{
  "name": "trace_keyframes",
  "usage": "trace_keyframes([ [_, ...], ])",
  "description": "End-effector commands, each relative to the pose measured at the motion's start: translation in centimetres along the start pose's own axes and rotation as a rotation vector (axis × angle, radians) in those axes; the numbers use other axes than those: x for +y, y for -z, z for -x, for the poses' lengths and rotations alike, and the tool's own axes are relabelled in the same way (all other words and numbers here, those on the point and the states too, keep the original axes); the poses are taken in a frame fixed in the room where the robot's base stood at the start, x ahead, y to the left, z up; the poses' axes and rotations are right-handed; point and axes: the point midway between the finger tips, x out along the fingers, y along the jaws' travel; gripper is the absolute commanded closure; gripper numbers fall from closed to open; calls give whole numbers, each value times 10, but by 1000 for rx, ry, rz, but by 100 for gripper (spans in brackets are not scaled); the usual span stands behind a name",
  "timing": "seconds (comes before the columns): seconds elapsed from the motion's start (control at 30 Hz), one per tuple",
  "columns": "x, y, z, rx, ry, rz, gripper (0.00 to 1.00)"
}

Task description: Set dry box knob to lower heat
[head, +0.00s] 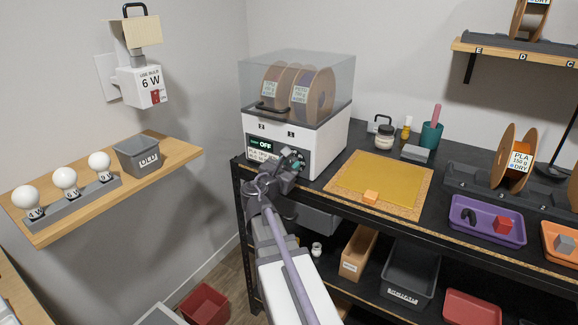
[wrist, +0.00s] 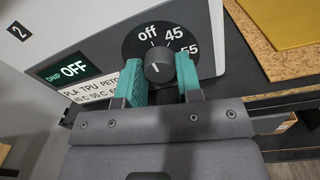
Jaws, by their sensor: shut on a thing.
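The dry box (head: 322,140) is a white cabinet with a clear lid, standing at the left end of the black workbench. Its dark round knob (wrist: 159,66) sits on a black dial (wrist: 192,24) marked off, 45 and 55. The rest of the dial is hidden behind my gripper. The display (wrist: 74,68) beside it reads OFF. My gripper (wrist: 160,84) has a teal finger on each side of the knob and is shut on it. In the head view, my gripper (head: 291,161) is at the box's front and covers most of the dial.
Two filament spools (head: 312,95) stand under the lid. A yellow mat (head: 380,178) with an orange block (head: 371,197) lies right of the box. A temperature label (wrist: 92,90) is below the display. A wooden shelf (head: 165,155) with bulbs is on the left wall.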

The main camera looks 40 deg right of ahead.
Motion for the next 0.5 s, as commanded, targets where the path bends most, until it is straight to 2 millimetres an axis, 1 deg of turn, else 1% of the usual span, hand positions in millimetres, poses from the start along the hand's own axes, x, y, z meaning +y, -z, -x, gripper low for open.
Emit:
trace_keyframes([
  [0.27,0,1,0,-5,-1,-109,91],
  [0.5,0,1,0,-13,-3,-300,91],
])
